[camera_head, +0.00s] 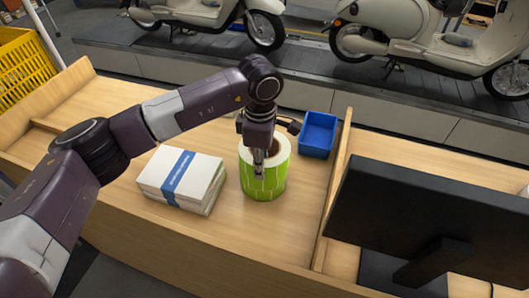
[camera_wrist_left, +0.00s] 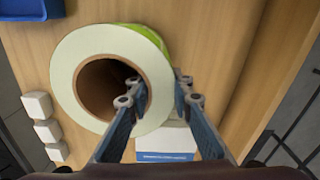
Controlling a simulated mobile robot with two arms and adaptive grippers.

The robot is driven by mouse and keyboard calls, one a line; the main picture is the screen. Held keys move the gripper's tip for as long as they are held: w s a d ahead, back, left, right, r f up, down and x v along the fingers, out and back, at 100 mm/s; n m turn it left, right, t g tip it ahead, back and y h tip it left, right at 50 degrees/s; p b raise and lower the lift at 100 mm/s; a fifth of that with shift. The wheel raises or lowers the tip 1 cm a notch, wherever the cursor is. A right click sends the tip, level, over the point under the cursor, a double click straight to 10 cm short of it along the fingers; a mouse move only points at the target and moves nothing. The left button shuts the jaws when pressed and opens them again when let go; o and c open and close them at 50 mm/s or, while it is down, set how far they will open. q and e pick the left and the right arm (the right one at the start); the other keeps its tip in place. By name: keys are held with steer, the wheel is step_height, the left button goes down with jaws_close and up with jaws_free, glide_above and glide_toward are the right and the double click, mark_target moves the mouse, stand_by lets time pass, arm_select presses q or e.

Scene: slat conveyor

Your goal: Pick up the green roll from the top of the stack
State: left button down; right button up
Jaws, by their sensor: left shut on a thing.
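The green roll (camera_head: 264,184) has a white top face and a brown hollow core. It stands upright on the wooden table, and I cannot tell whether another roll lies under it. In the left wrist view the roll (camera_wrist_left: 70,62) fills the upper left, with its green side at the upper right edge. My left gripper (camera_head: 259,166) points down onto the roll's near side. In the left wrist view my left gripper (camera_wrist_left: 160,92) has one finger in the core and the other outside, shut on the roll's wall. My right gripper is not in view.
A white paper stack (camera_head: 206,167) with a blue band lies left of the roll. A blue bin (camera_head: 319,133) stands behind it on the right. A wooden divider (camera_head: 336,190) and a dark monitor (camera_head: 425,215) stand to the right. Scooters stand on the conveyor behind.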

arm_select(q)
steer(key=shift+w, duration=0.1)
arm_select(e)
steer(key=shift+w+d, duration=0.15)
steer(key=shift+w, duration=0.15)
arm_select(q)
steer(key=shift+r, duration=0.15)
